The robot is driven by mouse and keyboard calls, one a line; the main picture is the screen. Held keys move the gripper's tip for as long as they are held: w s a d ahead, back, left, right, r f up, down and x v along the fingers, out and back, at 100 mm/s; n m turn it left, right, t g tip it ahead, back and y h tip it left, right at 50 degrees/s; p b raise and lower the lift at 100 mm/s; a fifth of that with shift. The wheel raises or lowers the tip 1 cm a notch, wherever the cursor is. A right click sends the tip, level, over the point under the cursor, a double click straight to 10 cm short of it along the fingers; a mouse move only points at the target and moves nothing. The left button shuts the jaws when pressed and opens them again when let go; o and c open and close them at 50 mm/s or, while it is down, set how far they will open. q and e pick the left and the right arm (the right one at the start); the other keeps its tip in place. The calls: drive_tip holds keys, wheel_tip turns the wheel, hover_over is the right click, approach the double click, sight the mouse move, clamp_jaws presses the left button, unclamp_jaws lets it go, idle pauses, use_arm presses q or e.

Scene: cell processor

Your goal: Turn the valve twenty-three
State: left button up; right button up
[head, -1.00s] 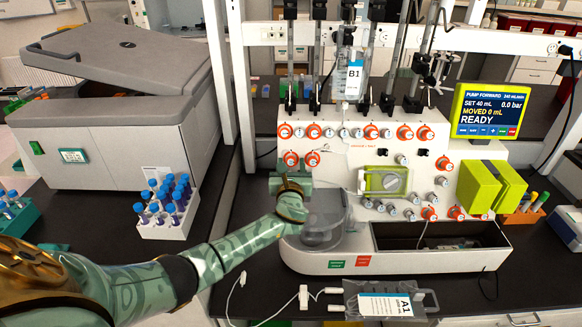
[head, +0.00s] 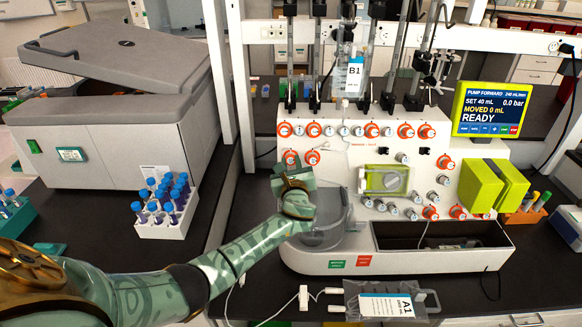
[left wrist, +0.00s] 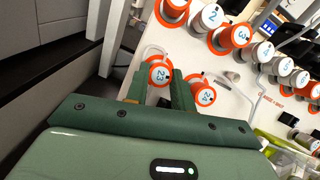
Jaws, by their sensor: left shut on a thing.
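Valve twenty-three (left wrist: 159,73) appears to be the orange-rimmed white knob between my left gripper's fingers in the left wrist view; its small label is hard to read. In the head view this knob (head: 290,157) is the left one of the lower orange pair on the white machine's front. My left gripper (left wrist: 160,92) is shut on the knob, with one green finger on each side. In the head view the gripper (head: 291,174) is tilted and hides the knob's lower part. My right gripper is not in view.
A second orange knob (left wrist: 205,96) sits close beside the gripper. A row of knobs (head: 328,131) runs above. A clear round vessel (head: 325,225) stands just below the wrist. The pump screen (head: 487,110) reads READY. A blue-capped tube rack (head: 166,222) stands left of the machine.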

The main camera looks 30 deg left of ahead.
use_arm(q)
drive_tip(key=n+g+b, duration=0.1)
drive_tip(key=n, duration=0.2)
drive_tip(key=n+g+y, duration=0.1)
drive_tip(key=n, duration=0.1)
drive_tip(key=shift+w+d+f+n+b, duration=0.1)
drive_tip(key=shift+d+n+b, duration=0.05)
drive_tip(key=shift+n+b, duration=0.25)
drive_tip(key=n+g, duration=0.1)
drive_tip(key=n, duration=0.1)
drive_tip(key=n+b, duration=0.1)
drive_tip(key=n, duration=0.1)
drive_tip(key=shift+w+g+y, duration=0.1)
drive_tip(key=shift+g+y, duration=0.2)
drive_tip(key=shift+g, duration=0.1)
drive_tip(key=n, duration=0.1)
drive_tip(key=n+g, duration=0.1)
drive_tip(key=n, duration=0.2)
drive_tip(key=shift+r+g, duration=0.25)
drive_tip(key=shift+g, duration=0.05)
drive_tip(key=shift+r+n+g+h, duration=0.1)
drive_tip(key=shift+n+g+h, duration=0.4)
drive_tip(key=shift+n, duration=1.3)
drive_tip(key=o, duration=1)
